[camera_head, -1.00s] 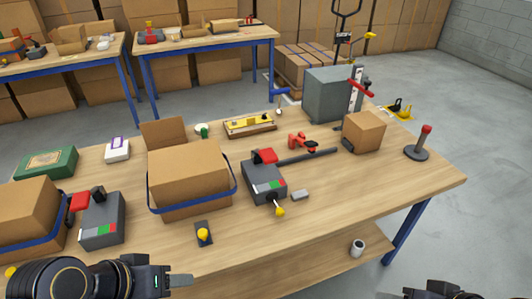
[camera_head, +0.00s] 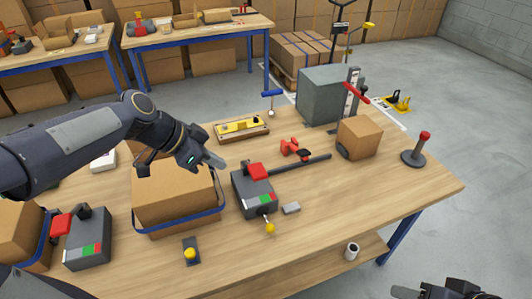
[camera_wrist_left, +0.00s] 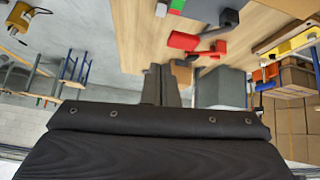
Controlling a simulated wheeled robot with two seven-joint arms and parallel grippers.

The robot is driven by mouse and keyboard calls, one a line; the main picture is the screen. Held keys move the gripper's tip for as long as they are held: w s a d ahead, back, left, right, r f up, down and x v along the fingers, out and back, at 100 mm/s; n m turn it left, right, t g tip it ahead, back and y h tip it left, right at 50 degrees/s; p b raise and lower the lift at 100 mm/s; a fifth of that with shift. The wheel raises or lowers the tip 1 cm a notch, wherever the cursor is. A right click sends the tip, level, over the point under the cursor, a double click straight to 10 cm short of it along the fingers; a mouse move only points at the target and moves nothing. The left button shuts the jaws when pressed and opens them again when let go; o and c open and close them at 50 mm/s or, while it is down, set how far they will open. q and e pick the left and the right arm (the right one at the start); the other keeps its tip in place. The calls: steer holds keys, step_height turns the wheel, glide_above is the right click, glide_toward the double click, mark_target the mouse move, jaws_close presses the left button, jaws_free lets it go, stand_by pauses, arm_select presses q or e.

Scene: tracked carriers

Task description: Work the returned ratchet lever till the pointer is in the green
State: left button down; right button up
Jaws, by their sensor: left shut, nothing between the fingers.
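The middle ratchet unit (camera_head: 245,201) is a grey box on the bench with a red grip (camera_head: 257,172) on top and a small white, green and red scale (camera_head: 263,200). Its pointer is too small to read. A long dark bar (camera_head: 305,161) runs from it to the right. A similar ratchet unit (camera_head: 88,262) with a red grip stands at the left. My left gripper (camera_head: 214,161) is shut and empty, above the strapped carton, left of the middle unit's red grip and apart from it. Its shut fingers show in the left wrist view (camera_wrist_left: 160,85). My right gripper is only partly in view at the bottom right.
The strapped carton (camera_head: 172,205) stands left of the middle unit. A yellow-faced tray (camera_head: 241,127), red clamp-like piece (camera_head: 292,147), small carton (camera_head: 359,138), grey cabinet (camera_head: 325,97) and red-topped post (camera_head: 420,150) surround it. The bench's front right is mostly clear.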

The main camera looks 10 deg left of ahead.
arm_select(q)
steer(key=shift+m+h, duration=0.6)
steer(key=shift+m, duration=0.2)
steer(key=w, duration=0.2)
steer(key=w+r, duration=0.1)
steer(key=w, duration=0.1)
steer(key=shift+w+a+r, duration=0.1)
steer(key=shift+w+r, duration=0.1)
steer(key=shift+w, duration=0.05)
arm_select(e)
steer(key=shift+w+d+r, duration=0.25)
steer(key=shift+w+r, duration=0.05)
steer(key=shift+w, duration=0.05)
arm_select(q)
steer(key=p, duration=0.2)
glide_above(261, 173)
steer(key=s+a, duration=0.2)
step_height(261, 173, down, 7)
steer(key=shift+w+a+f, duration=0.1)
steer(key=shift+f, duration=0.95)
steer(key=shift+w+a+f, duration=0.1)
steer(key=shift+f, duration=0.95)
arm_select(e)
step_height(261, 173, up, 2)
